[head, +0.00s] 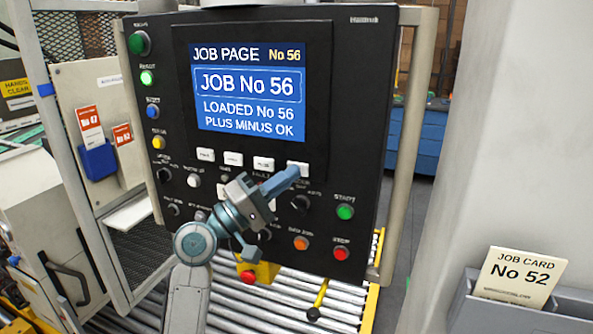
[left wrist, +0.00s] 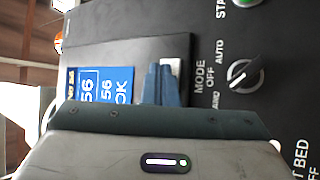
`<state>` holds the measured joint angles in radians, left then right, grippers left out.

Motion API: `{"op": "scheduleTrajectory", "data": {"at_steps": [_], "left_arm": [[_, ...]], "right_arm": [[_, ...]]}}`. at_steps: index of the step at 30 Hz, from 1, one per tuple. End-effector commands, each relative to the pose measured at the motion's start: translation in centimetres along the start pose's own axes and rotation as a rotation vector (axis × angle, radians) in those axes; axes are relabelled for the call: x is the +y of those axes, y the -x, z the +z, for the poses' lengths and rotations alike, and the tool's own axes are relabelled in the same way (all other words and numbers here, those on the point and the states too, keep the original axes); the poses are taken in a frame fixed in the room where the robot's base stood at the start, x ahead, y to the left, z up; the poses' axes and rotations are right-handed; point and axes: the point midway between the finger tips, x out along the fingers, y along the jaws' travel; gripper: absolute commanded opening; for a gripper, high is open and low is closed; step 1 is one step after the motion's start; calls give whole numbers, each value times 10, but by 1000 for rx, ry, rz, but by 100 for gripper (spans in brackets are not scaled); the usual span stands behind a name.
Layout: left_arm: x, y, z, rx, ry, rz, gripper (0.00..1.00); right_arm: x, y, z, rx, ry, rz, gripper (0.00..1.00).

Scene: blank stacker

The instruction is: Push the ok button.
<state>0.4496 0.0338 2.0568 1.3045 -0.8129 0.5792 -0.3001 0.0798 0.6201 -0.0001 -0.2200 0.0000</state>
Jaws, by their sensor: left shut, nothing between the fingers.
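The black control panel (head: 350,120) carries a row of white keys under its screen (head: 250,92). The first (head: 205,154), second (head: 233,158) and third (head: 263,163) keys are uncovered; their labels are too small to read, so I cannot tell which is ok. My left gripper (head: 291,174) is shut and empty, its blue fingertips at the rightmost key (head: 298,165), partly covering it. That key shows past the fingers in the left wrist view (left wrist: 172,67); contact cannot be told. The screen reads JOB No 56, LOADED No 56, PLUS MINUS OK. My right gripper is not in view.
The mode knob (left wrist: 243,73) is near the fingers. A green start button (head: 345,211) and red button (head: 341,253) sit lower right. Rollers (head: 290,295) run below the panel.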

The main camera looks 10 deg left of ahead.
Motion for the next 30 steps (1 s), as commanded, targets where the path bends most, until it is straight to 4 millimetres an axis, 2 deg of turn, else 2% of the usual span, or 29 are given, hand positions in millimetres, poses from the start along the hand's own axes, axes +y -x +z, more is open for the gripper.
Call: {"op": "scheduleTrajectory", "data": {"at_steps": [24, 30], "left_arm": [[8, 12, 9, 0, 0, 0, 0], [17, 24, 17, 1, -2, -2, 0]], "right_arm": [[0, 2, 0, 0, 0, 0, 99], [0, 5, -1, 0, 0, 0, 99]]}}
